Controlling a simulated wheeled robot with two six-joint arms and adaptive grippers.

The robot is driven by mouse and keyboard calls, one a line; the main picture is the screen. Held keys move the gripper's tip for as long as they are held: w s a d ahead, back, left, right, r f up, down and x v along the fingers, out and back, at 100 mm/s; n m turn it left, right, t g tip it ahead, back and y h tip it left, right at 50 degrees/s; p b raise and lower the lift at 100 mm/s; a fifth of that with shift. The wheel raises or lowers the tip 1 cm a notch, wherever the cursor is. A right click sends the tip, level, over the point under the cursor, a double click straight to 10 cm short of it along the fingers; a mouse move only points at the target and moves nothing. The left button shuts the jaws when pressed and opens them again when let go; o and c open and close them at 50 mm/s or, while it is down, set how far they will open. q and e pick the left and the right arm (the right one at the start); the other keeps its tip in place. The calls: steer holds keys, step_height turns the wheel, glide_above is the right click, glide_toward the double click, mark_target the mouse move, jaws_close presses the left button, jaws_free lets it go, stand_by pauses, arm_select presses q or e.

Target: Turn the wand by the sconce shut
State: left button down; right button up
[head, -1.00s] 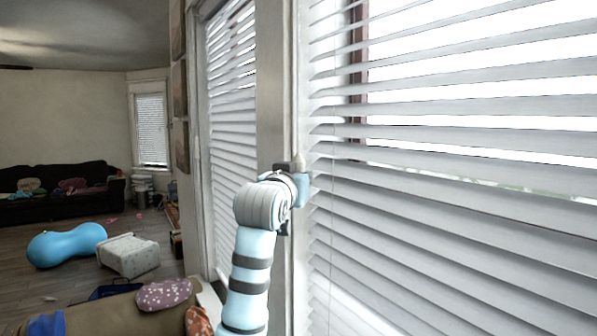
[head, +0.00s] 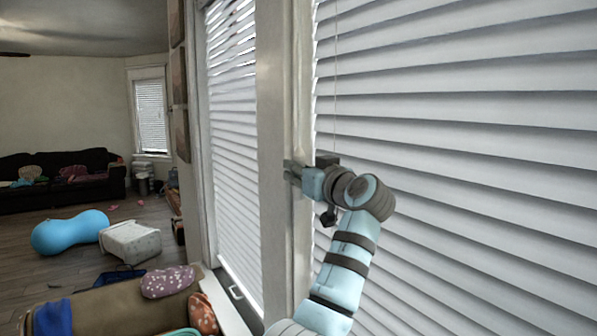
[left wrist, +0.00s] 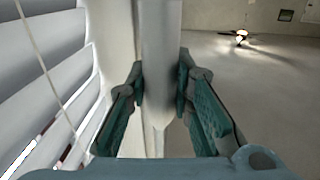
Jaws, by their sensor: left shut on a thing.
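My left gripper (head: 290,168) is at the post between the two windows in the head view. In the left wrist view its two dark teal fingers (left wrist: 160,85) are shut on a pale wand (left wrist: 162,35), one finger on each side. The wand's tapered lower end shows between the fingers. In the head view the wand is not clear behind the gripper. The big window blind (head: 450,150) on the right has its slats tilted so they overlap, with almost no bright gaps. I cannot make out a sconce for certain. My right gripper is not in view.
A second blind (head: 235,150) hangs left of the post (head: 272,110). A tan sofa (head: 115,312) with cushions stands below it. A blue peanut-shaped ball (head: 68,230), a white pouf (head: 130,243) and a dark couch (head: 60,178) are farther left. A thin cord (head: 336,70) hangs before the big blind.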

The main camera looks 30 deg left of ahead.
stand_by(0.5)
arm_select(q)
steer(key=c, duration=1.4)
jaws_free()
steer(key=shift+d, duration=0.1)
